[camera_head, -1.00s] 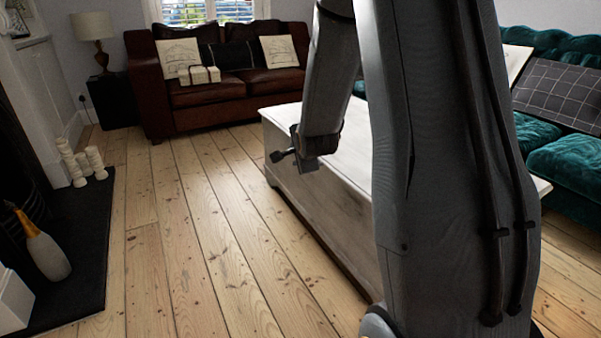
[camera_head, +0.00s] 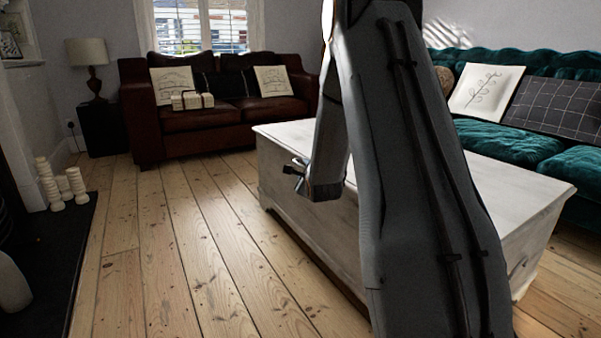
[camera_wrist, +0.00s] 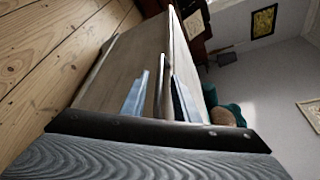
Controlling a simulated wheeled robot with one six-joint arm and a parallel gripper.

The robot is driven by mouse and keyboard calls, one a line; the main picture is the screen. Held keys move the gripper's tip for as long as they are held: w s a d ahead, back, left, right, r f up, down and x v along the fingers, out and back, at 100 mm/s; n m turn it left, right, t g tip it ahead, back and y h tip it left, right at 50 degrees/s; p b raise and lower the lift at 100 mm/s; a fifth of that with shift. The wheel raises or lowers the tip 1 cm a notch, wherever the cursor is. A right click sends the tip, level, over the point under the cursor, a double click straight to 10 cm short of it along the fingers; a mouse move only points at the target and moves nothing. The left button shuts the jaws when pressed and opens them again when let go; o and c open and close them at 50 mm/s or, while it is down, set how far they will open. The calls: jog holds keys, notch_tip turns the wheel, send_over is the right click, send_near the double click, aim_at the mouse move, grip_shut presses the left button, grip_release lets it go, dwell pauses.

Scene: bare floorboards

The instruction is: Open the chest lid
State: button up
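The chest is a long whitewashed wooden box with a flat lid (camera_head: 520,186). The lid is down, flush on the body (camera_head: 277,186). My arm hides the chest's middle in the head view. My gripper (camera_head: 294,169) is beside the chest's long front side, near its far left part. In the wrist view the chest appears tilted, with its front panel (camera_wrist: 130,62) and lid edge ahead. The gripper's two pale fingers (camera_wrist: 159,92) are apart, with the lid's edge showing between them. I cannot tell whether they touch it.
A brown leather sofa (camera_head: 225,113) stands behind the chest, and a teal sofa (camera_head: 505,142) is along its right side. White candles (camera_head: 62,186) stand on a dark hearth (camera_head: 50,262) at left. Bare floorboards (camera_head: 170,255) are clear between hearth and chest.

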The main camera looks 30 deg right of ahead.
aim_at(302, 167)
jog(key=shift+b+x, duration=1)
jog(key=shift+x, duration=1.35)
jog(key=shift+f, duration=0.1)
grip_shut()
